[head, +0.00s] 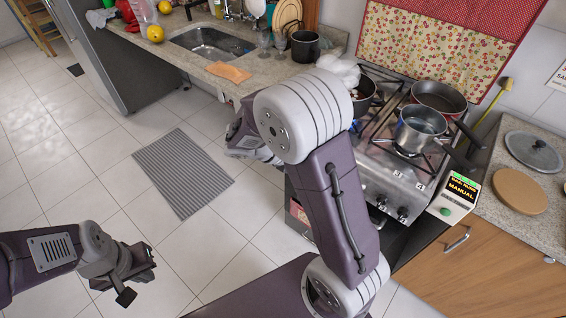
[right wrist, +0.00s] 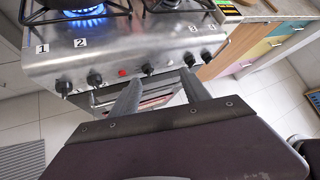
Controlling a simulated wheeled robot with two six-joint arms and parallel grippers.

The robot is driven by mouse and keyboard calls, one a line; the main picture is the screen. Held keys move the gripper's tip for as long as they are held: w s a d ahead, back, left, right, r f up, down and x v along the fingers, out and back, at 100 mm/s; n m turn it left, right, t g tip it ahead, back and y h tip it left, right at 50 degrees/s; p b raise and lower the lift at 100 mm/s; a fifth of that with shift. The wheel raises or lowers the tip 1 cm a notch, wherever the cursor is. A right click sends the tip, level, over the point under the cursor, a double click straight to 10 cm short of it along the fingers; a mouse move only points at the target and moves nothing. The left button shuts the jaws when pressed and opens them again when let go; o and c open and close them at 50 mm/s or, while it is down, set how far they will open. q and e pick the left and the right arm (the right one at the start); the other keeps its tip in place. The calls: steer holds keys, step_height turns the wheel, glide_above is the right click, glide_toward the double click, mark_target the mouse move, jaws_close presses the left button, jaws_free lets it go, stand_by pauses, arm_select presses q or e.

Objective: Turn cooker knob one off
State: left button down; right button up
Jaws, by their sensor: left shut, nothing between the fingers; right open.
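The steel cooker (head: 398,178) stands at the right of the head view, its left front hidden by my right arm. In the right wrist view, cooker knob one (right wrist: 63,87) is a dark knob at the left end of the front panel (right wrist: 120,55), below the label 1. A blue flame (right wrist: 85,12) burns on the burner above it. My right gripper (right wrist: 160,76) is open and empty, its fingers in front of the middle of the panel, right of knob one and apart from it. My left gripper (head: 137,277) is shut and empty over the floor, far from the cooker.
Other knobs (right wrist: 94,78) line the panel. A pot (head: 420,125) and a pan (head: 438,96) stand on the cooker. A box with a MANUAL display (head: 456,196) stands at its right. A sink (head: 210,42) lies behind. Tiled floor with a striped mat (head: 182,172) is clear.

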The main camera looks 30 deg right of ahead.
steer(key=w+a+f+n+t+h+b, duration=0.35)
steer(key=w+f+n+b, duration=0.25)
steer(key=w+f+b, duration=0.25)
steer(key=w+a+f+n+t+h+b, duration=0.3)
steer(key=w+a+f+n+t+b, duration=0.15)
steer(key=w+f+n+b, duration=0.45)
steer(key=w+d+r+m+b, duration=0.1)
steer(key=w+d+m+b, duration=0.1)
steer(key=d, duration=0.7)
steer(key=shift+d+r+b, duration=0.2)
steer(key=shift+r+b, duration=0.2)
steer(key=shift+b, duration=0.5)
arm_select(q)
step_height(320, 180, down, 24)
arm_select(e)
steer(key=shift+m, duration=0.3)
jaws_close()
